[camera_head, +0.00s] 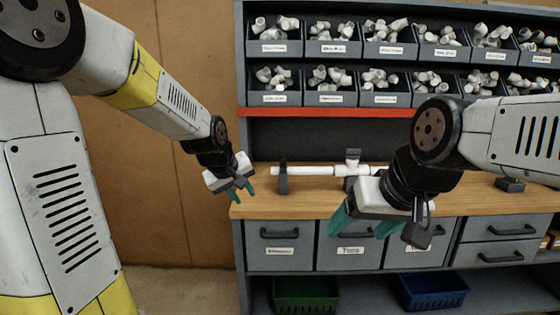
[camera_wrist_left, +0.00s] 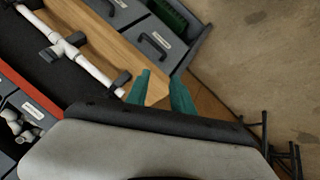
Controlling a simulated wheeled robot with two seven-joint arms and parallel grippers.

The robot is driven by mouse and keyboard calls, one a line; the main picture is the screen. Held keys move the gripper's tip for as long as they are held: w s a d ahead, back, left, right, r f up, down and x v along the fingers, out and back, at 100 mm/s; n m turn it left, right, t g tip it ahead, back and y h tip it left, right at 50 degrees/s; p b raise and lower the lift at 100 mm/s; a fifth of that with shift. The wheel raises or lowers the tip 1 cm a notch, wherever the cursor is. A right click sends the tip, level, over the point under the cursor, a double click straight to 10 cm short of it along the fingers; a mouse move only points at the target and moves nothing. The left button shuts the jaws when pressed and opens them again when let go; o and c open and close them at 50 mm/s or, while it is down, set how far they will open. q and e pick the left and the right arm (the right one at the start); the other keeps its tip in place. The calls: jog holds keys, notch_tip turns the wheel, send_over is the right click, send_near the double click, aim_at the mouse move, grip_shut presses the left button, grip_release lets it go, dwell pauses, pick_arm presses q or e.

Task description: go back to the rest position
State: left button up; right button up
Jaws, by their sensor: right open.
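My left gripper (camera_head: 239,193) hangs in the air just left of the workbench's left end. Its teal fingers are apart and empty, and they also show in the left wrist view (camera_wrist_left: 162,92). My right gripper (camera_head: 365,222) is in front of the bench's front edge, above the drawers. Its teal fingers are spread, with nothing seen between them. A white pipe with a tee fitting (camera_head: 318,170) lies level in dark holders on the wooden bench top (camera_head: 262,207). It shows at upper left in the wrist view (camera_wrist_left: 93,70). My right gripper and arm hide its right part.
Dark bins of white fittings (camera_head: 334,48) fill two shelf rows above a red strip (camera_head: 330,112). Grey drawers (camera_head: 282,246) are under the bench top. A green crate (camera_head: 306,295) and a blue crate (camera_head: 432,292) sit on the bottom shelf. Open floor lies left of the bench.

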pick_arm(q)
jog(key=s+a+r+m, duration=0.2)
jog(key=s, duration=1)
jog(key=s+a+r+m, duration=0.2)
jog(key=s+r+m, duration=0.1)
jog(key=s, duration=0.9)
jog(key=shift+r+g, duration=0.3)
